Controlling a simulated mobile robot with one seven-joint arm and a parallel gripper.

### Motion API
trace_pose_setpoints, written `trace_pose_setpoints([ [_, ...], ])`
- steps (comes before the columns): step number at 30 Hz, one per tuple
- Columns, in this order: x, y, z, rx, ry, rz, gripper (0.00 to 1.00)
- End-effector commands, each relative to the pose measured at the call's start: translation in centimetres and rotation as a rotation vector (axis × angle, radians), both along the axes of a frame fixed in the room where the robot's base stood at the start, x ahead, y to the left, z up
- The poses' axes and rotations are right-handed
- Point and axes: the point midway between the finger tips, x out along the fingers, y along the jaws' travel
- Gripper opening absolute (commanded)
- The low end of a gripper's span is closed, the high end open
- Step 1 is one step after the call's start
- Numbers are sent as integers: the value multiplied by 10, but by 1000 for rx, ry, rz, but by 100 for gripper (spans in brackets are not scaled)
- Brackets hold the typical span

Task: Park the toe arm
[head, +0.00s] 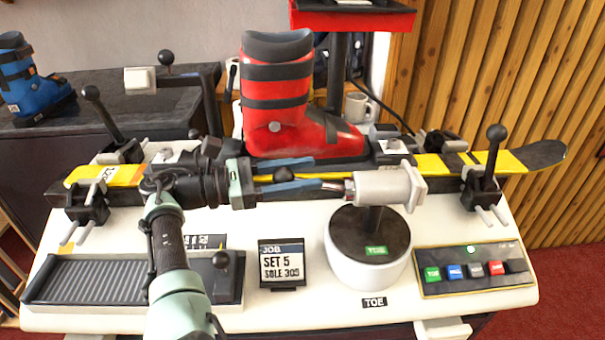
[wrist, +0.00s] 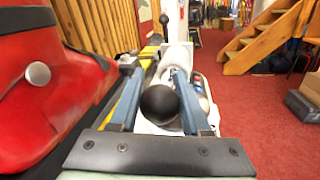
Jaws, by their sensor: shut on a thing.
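The toe arm (head: 383,188) is a white cylinder head on a dark post, standing on a round base (head: 340,262) with a green TOE label. A short rod runs left from the head to a black ball knob (head: 284,173). My gripper (head: 288,176) comes from the left, its blue fingers either side of the knob and shut on it. In the wrist view the knob (wrist: 160,104) sits between my fingers (wrist: 160,100), with the white head (wrist: 178,56) beyond. The head is in front of the ski (head: 432,164), at the boot's lower right.
A red boot (head: 277,100) stands on the ski close behind my gripper. Black clamps with ball levers (head: 484,170) hold the ski. A second arm with a white pad (head: 140,80) stands at back left. A button panel (head: 474,270) and job card (head: 282,264) are in front.

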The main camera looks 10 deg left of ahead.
Motion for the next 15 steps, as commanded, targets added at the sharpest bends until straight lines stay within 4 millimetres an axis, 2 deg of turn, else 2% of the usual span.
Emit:
trace_pose_setpoints([
  [3,3,1,3,0,-8,10,0],
  [4,3,1,3,0,-8,10,50],
  [8,2,1,3,0,-7,8,74],
  [15,1,0,1,0,-3,5,76],
])
